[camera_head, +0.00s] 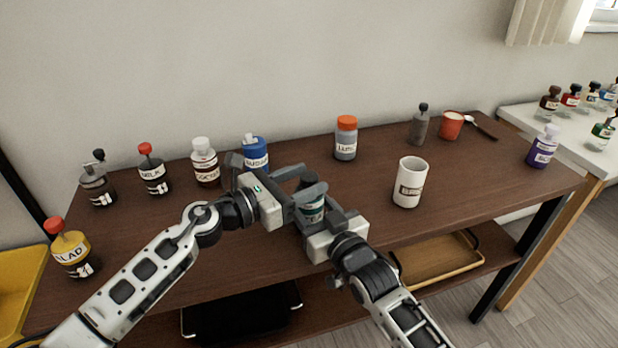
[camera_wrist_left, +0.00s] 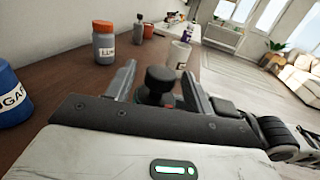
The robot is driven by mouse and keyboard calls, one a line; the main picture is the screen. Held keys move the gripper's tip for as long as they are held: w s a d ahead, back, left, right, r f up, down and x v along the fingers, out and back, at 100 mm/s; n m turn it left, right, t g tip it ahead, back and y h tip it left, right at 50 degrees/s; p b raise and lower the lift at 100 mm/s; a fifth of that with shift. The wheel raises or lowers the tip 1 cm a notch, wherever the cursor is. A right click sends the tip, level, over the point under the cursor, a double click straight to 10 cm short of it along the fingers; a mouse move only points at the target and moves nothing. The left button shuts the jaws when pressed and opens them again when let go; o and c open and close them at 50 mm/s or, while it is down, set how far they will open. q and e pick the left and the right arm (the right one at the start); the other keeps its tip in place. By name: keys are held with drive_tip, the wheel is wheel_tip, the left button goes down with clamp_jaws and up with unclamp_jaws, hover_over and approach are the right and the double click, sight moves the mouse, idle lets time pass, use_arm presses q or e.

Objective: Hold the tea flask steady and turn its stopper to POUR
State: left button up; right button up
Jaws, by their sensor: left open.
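The tea flask (camera_head: 313,211), with a pale and green label, stands near the table's front middle, largely hidden by both grippers. Its black knob-like stopper (camera_wrist_left: 160,82) shows in the left wrist view. My left gripper (camera_head: 306,180) is open around the stopper; in its wrist view the two fingers (camera_wrist_left: 160,88) stand either side with gaps. My right gripper (camera_head: 318,212) comes from the front, its fingers either side of the flask body; I cannot tell whether they press on it. The stopper's markings are not readable.
A blue bottle (camera_head: 255,153) stands close behind my left gripper. A white mug (camera_head: 409,183) is to the right, an orange-capped jar (camera_head: 346,138) behind. Several bottles line the table's left and back. The table (camera_head: 470,185) is clear at front right.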

use_arm(q)
drive_tip(key=shift+w+d, duration=0.35)
drive_tip(key=shift+d, duration=0.25)
drive_tip(key=c, duration=1)
drive_tip(key=shift+o, duration=0.2)
drive_tip(key=shift+f+m+g+h, duration=0.1)
drive_tip(key=shift+m+g+h, duration=0.25)
drive_tip(key=shift+g, duration=0.25)
drive_tip(key=m+g+h, duration=0.2)
drive_tip(key=m+g, duration=0.1)
drive_tip(key=g, duration=0.1)
drive_tip(key=shift+w+g, duration=0.1)
drive_tip(key=shift+g, duration=0.2)
drive_tip(key=shift+m+g+h, duration=0.25)
drive_tip(key=shift+m+g, duration=1.5)
drive_tip(key=shift+g, duration=1.05)
